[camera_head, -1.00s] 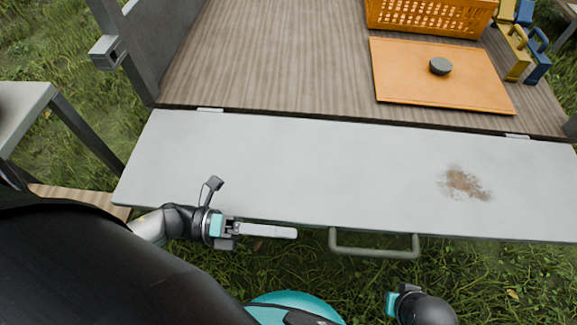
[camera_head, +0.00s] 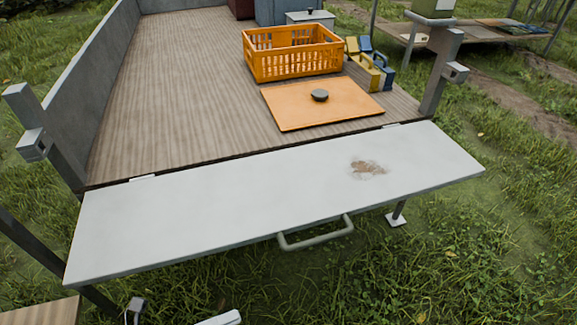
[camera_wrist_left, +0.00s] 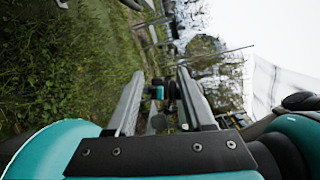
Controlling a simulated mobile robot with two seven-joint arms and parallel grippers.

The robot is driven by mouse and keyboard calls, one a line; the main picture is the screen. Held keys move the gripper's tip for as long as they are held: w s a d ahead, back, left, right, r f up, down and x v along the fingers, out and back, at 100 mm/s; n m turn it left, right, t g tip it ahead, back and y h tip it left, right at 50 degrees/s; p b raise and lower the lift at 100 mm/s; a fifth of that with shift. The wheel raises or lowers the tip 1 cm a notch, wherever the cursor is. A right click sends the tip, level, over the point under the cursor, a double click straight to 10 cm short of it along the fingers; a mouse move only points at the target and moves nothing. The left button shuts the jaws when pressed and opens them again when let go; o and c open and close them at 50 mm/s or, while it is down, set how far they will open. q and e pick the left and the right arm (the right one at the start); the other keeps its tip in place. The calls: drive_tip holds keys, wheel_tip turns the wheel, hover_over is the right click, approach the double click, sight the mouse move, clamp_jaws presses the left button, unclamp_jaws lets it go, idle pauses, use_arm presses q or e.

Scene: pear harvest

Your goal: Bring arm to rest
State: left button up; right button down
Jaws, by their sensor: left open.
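My left gripper (camera_head: 222,318) shows only as a pale fingertip at the bottom edge of the head view, below and in front of the tailgate. In the left wrist view its two long grey fingers (camera_wrist_left: 158,88) stand apart. No held object shows between them, though small dark and teal parts appear in the background there. Most of my left arm is out of the head view. My right gripper does not show in the head view.
The pale tailgate (camera_head: 230,210) with a brown smear and a handle (camera_head: 318,236) lies before the wooden bed (camera_head: 180,90).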

use_arm(q)
drive_tip(key=w+a+f+n+t+y+p, duration=0.5)
drive_tip(key=a+f+n+y, duration=0.7)
drive_tip(key=n, duration=0.6)
drive_tip(key=s+f+n+g+y+p, duration=0.3)
drive_tip(key=s+f+n+g, duration=0.7)
drive_tip(key=s, duration=0.7)
wheel_tip(320, 180, down, 4)
drive_tip(key=n+y, duration=0.1)
drive_tip(key=n, duration=0.2)
drive_tip(key=shift+s+r+y+p, duration=0.25)
drive_tip(key=shift+y+p, duration=0.1)
drive_tip(key=shift+y, duration=0.05)
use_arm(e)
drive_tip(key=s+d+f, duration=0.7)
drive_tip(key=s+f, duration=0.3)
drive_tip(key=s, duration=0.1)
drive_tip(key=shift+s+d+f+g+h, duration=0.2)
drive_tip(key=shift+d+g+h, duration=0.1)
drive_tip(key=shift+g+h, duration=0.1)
use_arm(q)
drive_tip(key=shift+s, duration=0.15)
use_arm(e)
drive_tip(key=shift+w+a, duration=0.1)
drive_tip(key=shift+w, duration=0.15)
